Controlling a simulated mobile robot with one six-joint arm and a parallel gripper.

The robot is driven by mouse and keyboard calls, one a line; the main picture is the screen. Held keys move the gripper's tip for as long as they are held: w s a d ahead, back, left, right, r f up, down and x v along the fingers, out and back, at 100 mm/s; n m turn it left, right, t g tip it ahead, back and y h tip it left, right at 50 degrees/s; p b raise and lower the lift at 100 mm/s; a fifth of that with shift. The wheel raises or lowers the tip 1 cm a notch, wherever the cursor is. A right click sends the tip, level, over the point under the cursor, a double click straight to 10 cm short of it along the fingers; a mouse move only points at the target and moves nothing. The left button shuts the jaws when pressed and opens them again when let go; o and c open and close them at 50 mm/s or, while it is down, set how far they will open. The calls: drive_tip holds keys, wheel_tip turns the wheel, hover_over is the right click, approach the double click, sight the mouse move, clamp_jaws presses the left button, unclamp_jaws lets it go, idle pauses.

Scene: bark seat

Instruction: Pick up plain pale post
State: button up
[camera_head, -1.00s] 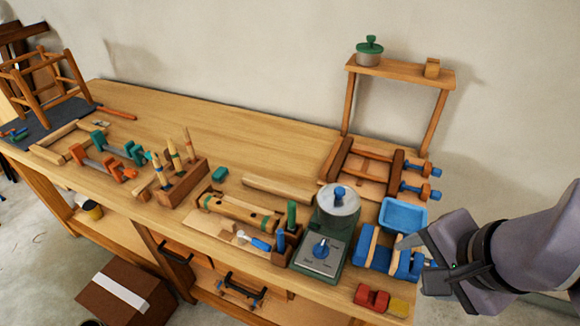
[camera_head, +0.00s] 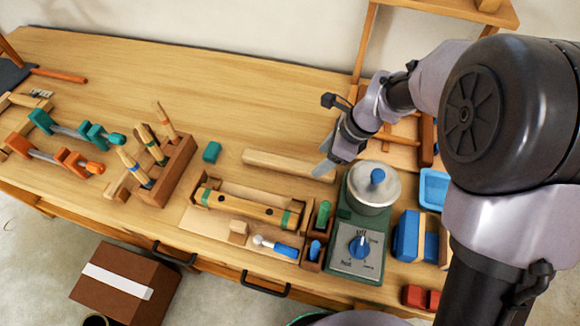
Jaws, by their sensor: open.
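The plain pale post (camera_head: 280,163) is a light wooden bar lying flat on the workbench (camera_head: 200,85), running left to right behind the long holder. My gripper (camera_head: 322,167) is open and empty at the post's right end, its fingers pointing down and left. The fingers overlap the post's end in this view. I cannot tell whether they touch it or hover above it. The rest of the post is in plain sight.
A green-based pot unit (camera_head: 375,185) stands just right of the post. A long wooden holder with a banded post (camera_head: 240,207) lies in front. A small green block (camera_head: 212,152) and a chisel rack (camera_head: 170,170) are left. The bench behind is clear.

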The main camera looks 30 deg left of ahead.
sight(300, 169)
drive_tip(key=b+x, duration=0.1)
drive_tip(key=x, duration=0.1)
drive_tip(key=d+b+x, duration=0.1)
drive_tip(key=b+x, duration=0.1)
drive_tip(key=x, duration=0.1)
drive_tip(key=shift+f, duration=0.5)
drive_tip(key=shift+w+a, duration=0.1)
drive_tip(key=shift+a, duration=0.05)
drive_tip(key=shift+r, duration=0.15)
drive_tip(key=shift+c, duration=1.1)
clamp_jaws()
